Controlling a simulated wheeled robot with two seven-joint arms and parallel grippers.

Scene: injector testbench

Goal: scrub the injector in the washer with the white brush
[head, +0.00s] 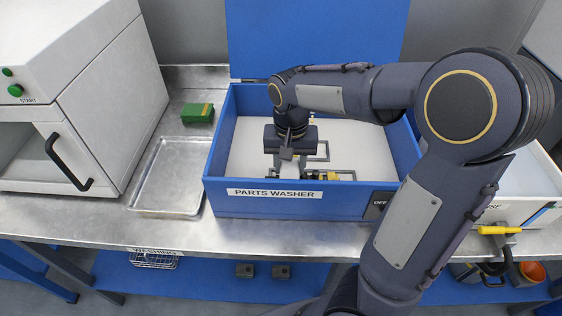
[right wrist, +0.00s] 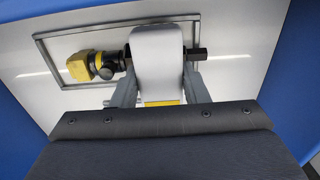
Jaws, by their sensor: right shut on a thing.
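The parts washer (head: 262,205) is an open blue tub with a white floor and its lid raised at the back. My right gripper (head: 287,160) reaches down into it and is shut on the white brush (right wrist: 158,50), with a finger on each side in the right wrist view (right wrist: 158,92). The injector (head: 308,175), dark with a yellow connector, lies in the washer; it also shows in the right wrist view (right wrist: 104,65). The brush covers the injector's middle there, with dark ends showing on both sides. Whether they touch cannot be told. My left gripper is out of view.
A thin grey rectangular frame (right wrist: 45,55) surrounds the injector on the washer floor. A yellow-handled tool (head: 497,230) hangs at the right.

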